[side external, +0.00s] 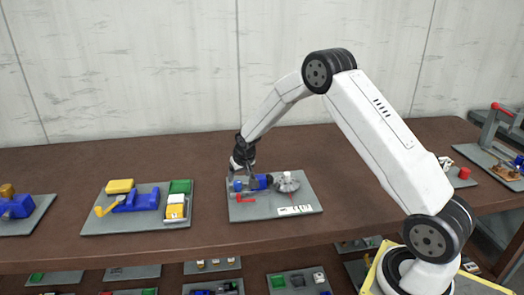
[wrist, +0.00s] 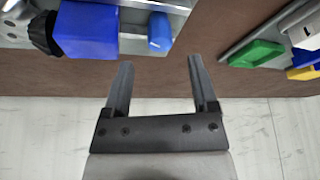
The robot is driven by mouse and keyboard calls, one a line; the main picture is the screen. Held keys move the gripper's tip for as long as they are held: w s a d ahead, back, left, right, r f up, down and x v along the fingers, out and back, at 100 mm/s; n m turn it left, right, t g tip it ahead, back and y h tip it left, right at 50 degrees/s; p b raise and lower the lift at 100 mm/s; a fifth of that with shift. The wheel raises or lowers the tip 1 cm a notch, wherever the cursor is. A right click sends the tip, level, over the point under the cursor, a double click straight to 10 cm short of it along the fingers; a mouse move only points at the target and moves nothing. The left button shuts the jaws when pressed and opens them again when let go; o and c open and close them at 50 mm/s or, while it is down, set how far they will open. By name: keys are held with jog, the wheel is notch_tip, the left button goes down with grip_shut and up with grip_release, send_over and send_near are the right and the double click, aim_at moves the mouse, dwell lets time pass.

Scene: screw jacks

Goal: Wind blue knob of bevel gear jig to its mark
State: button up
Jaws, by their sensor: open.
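The bevel gear jig is a grey plate (side external: 262,213) in the middle of the bench. It carries a blue block (side external: 259,183), a silver bevel gear (side external: 287,181) and a small red piece (side external: 246,199). The blue knob (side external: 237,186) is at the block's left end, partly hidden by my gripper (side external: 243,172). In the wrist view the blue knob (wrist: 160,32) lies ahead of my gripper (wrist: 160,72), apart from the block (wrist: 86,32). The fingers are open and empty, with a gap between their tips and the knob. The mark cannot be made out.
To the left is a plate (side external: 100,224) with blue, yellow and green parts; its green block (wrist: 256,53) shows in the wrist view. Other jigs stand at the bench's far left and right. A lower shelf holds more plates. Bare brown bench (side external: 212,190) lies between the two plates.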

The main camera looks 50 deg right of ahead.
aim_at(237, 182)
jog(key=shift+v, duration=1.1)
jog(key=shift+a, duration=0.15)
jog(key=shift+w+a+r+m+g+h, duration=0.1)
jog(key=shift+w+a+m+g+h, duration=0.2)
jog(key=shift+m, duration=0.7)
jog(key=shift+w+m+g+h, duration=0.1)
jog(key=shift+m+h, duration=0.25)
jog(key=shift+m, duration=0.65)
jog(key=shift+w+a+r+m+g+h, duration=0.1)
jog(key=shift+a+m+g+h, duration=0.2)
jog(key=shift+m, duration=0.7)
jog(key=shift+d, duration=0.15)
jog(key=shift+f, duration=0.15)
jog(key=shift+x, duration=3.9)
grip_shut()
